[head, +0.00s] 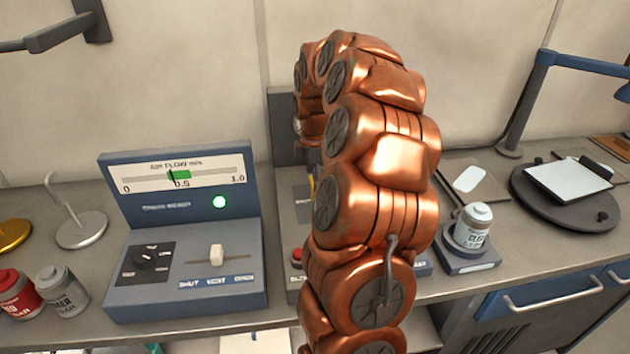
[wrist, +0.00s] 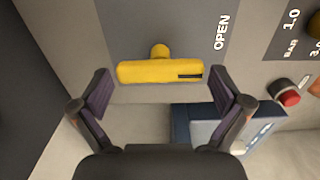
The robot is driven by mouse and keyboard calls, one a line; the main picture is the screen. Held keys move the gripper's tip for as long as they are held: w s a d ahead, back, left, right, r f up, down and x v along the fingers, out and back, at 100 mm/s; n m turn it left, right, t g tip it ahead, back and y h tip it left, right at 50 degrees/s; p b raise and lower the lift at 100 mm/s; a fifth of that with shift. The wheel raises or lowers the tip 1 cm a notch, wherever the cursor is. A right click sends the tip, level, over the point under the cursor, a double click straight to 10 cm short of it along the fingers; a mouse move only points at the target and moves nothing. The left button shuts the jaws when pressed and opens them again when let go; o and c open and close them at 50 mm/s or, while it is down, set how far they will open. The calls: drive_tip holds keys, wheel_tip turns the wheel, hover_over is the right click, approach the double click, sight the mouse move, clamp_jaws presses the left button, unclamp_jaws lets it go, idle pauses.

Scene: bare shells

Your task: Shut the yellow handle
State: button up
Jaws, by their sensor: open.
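The yellow handle (wrist: 158,72) shows in the wrist view as a short bar on a round stem, mounted on a grey panel. The word OPEN is printed on the panel to its right. My gripper (wrist: 161,88) is open, with one dark finger to the left and one to the right of the bar. The fingers look apart from the bar; the exact depth gap cannot be told. In the head view my copper-coloured arm hides the gripper and most of the handle; only a small yellow sliver (head: 311,187) shows beside the arm.
A red button (wrist: 286,93) sits on the panel to the right of the handle; it also shows in the head view. A blue-grey airflow box (head: 185,275) stands left of my arm. A labelled jar (head: 472,226) stands on a small base to the right.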

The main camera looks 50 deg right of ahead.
drive_tip(key=shift+c, duration=0.3)
drive_tip(key=c, duration=0.7)
drive_tip(key=shift+f+m+b, duration=0.1)
drive_tip(key=shift+m+b, duration=0.2)
drive_tip(key=m+b, duration=0.2)
drive_tip(key=shift+f+b, duration=0.15)
drive_tip(key=shift+b, duration=0.2)
drive_tip(key=m+b, duration=0.4)
drive_tip(key=m, duration=0.1)
drive_tip(key=shift+m, duration=0.4)
drive_tip(key=m+b, duration=0.3)
drive_tip(key=m, duration=0.1)
drive_tip(key=shift+m, duration=0.3)
drive_tip(key=m+b, duration=0.1)
drive_tip(key=m, duration=0.1)
drive_tip(key=m+b, duration=0.1)
drive_tip(key=m, duration=0.1)
drive_tip(key=shift+r+m+b, duration=0.2)
drive_tip(key=shift+m+b, duration=0.1)
drive_tip(key=shift+m, duration=0.1)
